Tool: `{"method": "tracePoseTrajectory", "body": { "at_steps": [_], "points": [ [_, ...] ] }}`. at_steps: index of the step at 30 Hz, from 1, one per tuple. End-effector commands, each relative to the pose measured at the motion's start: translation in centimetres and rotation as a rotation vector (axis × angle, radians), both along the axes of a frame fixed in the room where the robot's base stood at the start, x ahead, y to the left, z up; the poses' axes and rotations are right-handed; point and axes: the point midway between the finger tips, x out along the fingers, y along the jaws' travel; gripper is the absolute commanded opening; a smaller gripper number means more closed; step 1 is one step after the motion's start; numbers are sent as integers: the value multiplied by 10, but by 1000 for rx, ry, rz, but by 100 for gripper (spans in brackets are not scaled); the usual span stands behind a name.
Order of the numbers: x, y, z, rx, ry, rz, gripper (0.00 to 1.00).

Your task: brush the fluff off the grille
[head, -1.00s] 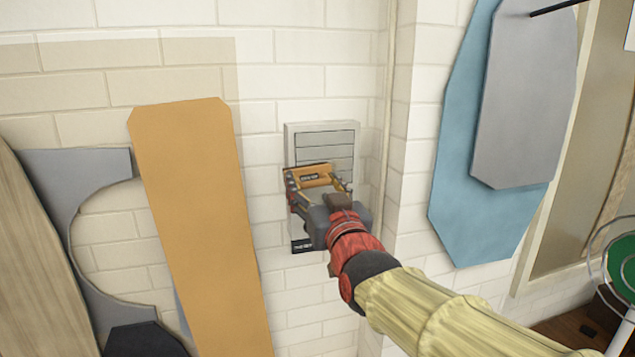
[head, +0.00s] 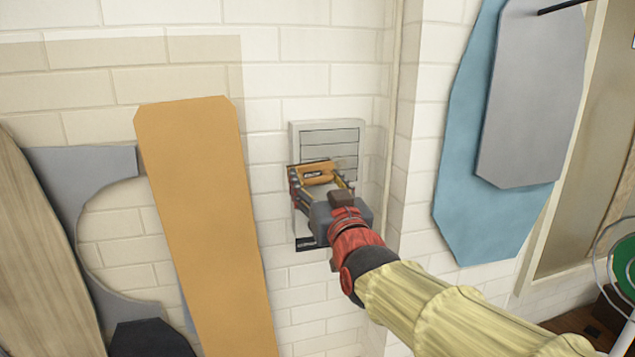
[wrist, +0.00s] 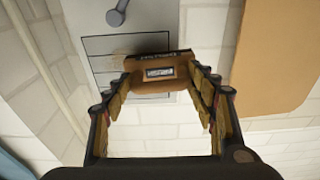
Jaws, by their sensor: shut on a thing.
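The grille (head: 328,136) is a pale upright panel with dark horizontal slat lines, set on the white brick wall; its slats also show in the wrist view (wrist: 98,64). My gripper (head: 322,180) is in front of its middle and hides much of it. In the wrist view my gripper (wrist: 160,88) is shut on an orange-brown block with a dark label, which looks like the brush (wrist: 158,84). The brush lies across the fingertips, close to the slats; contact is unclear. A faint beige smudge (wrist: 133,46) beside it may be fluff or bristles.
A tall orange board (head: 205,220) leans on the wall left of the grille, with a grey cut-out board (head: 85,165) further left. A wall corner with a pipe is close on the right, then blue (head: 455,190) and grey boards (head: 530,100). A grey knob (wrist: 115,17) shows above the slats.

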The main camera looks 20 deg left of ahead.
Motion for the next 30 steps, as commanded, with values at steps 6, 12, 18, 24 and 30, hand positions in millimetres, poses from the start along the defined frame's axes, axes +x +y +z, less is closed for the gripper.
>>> {"method": "tracePoseTrajectory", "body": {
  "at_steps": [6, 12, 18, 24, 30],
  "points": [
    [3, 2, 1, 1, -2, 0, 36],
    [6, 4, 1, 1, -1, 0, 36],
    [10, 6, 0, 1, -1, 0, 36],
    [13, 8, 0, 1, -1, 0, 36],
    [15, 8, 1, 1, -1, 0, 36]
  ]
}}
